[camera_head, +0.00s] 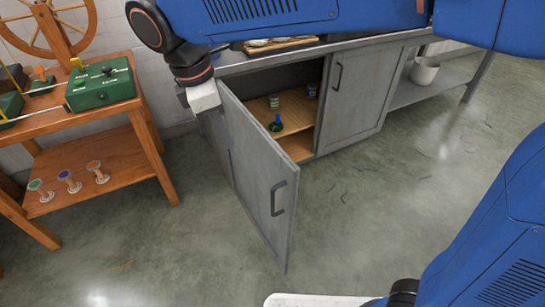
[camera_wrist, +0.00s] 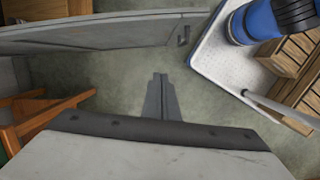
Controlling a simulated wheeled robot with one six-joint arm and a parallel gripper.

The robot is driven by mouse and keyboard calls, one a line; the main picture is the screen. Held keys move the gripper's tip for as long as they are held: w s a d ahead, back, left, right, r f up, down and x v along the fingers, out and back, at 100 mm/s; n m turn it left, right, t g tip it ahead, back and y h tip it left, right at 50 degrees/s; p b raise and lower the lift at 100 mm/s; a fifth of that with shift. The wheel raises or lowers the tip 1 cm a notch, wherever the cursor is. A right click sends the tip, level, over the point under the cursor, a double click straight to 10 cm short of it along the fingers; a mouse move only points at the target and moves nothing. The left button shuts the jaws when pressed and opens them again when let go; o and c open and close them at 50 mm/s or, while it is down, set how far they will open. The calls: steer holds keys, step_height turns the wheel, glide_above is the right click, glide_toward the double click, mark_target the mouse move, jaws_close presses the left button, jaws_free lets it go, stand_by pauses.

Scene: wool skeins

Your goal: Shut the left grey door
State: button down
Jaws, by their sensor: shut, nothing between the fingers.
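The left grey door (camera_head: 250,175) stands wide open, swung out from the cabinet toward me. Its dark handle (camera_head: 278,198) is near its free edge, on the outer face that I see. In the wrist view the door (camera_wrist: 100,36) runs across the top, with its handle (camera_wrist: 183,37) at the right end. My gripper (camera_wrist: 160,80) is shut and empty, on the outer side of the door. In the wrist view floor shows between the fingertips and the door. In the head view my wrist is by the door's hinge-side top corner, and the fingertips are not clearly seen.
The right grey door (camera_head: 362,95) is shut. A wooden table (camera_head: 130,122) with spools below stands at left. The floor (camera_head: 370,200) before the cabinet is clear.

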steer(key=w+d+f+n, duration=0.1)
steer(key=d+f, duration=0.3)
steer(key=f, duration=0.6)
steer(key=shift+w+d, duration=0.2)
steer(key=shift+w, duration=0.3)
